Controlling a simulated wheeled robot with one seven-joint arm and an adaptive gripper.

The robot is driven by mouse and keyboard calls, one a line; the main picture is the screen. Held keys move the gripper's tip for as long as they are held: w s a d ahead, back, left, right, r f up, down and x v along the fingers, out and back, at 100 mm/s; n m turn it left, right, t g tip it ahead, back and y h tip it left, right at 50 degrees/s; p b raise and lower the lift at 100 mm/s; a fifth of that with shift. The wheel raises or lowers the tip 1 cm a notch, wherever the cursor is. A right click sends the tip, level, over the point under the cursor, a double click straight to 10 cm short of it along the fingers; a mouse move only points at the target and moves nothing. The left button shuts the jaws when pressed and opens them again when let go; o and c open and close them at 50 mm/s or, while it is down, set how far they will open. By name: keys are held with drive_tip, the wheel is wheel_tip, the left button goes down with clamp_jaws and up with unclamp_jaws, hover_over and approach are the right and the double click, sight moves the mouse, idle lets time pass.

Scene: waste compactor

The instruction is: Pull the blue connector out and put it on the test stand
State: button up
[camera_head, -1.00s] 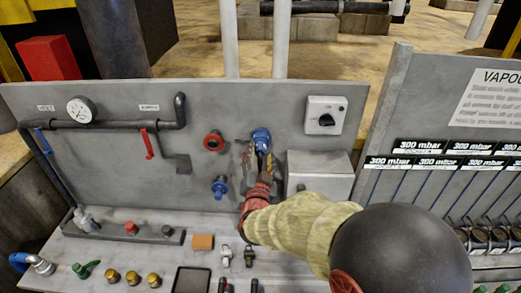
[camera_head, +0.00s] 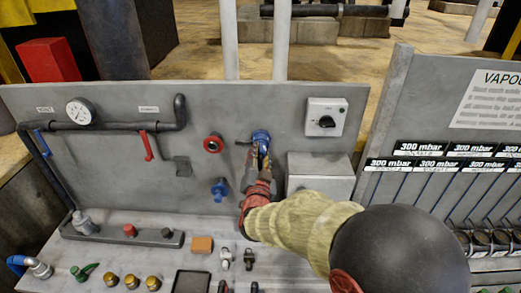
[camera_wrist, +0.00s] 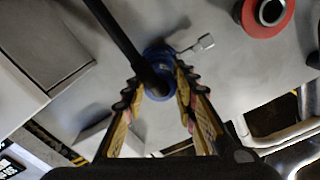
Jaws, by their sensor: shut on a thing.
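The blue connector (camera_head: 261,137) is at the upright grey panel, right of its middle. My gripper (camera_head: 258,152) reaches up to it from below. In the wrist view the blue connector (camera_wrist: 158,72) lies between my two yellow-and-black fingers (camera_wrist: 158,88), which are shut on it. A dark rod or hose crosses in front of it and hides part of it. A small metal lever (camera_wrist: 196,46) sticks out beside it. I cannot tell whether the connector is still seated in the panel. No part is clearly marked as the test stand.
A red ring fitting (camera_head: 213,144) and a second blue fitting (camera_head: 220,189) are on the panel to the left. A grey box (camera_head: 320,172) stands close on the right. The bench holds an orange block (camera_head: 202,244), a black tray (camera_head: 191,282) and several small fittings.

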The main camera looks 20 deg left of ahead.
drive_tip(key=c, duration=0.6)
drive_tip(key=shift+o, duration=0.2)
drive_tip(key=shift+f, duration=0.1)
drive_tip(key=shift+s+b, duration=0.3)
drive_tip(key=shift+b, duration=0.05)
drive_tip(key=shift+s+d, duration=0.1)
drive_tip(key=shift+s, duration=0.1)
drive_tip(key=shift+b+v, duration=0.5)
drive_tip(key=shift+v, duration=2.25)
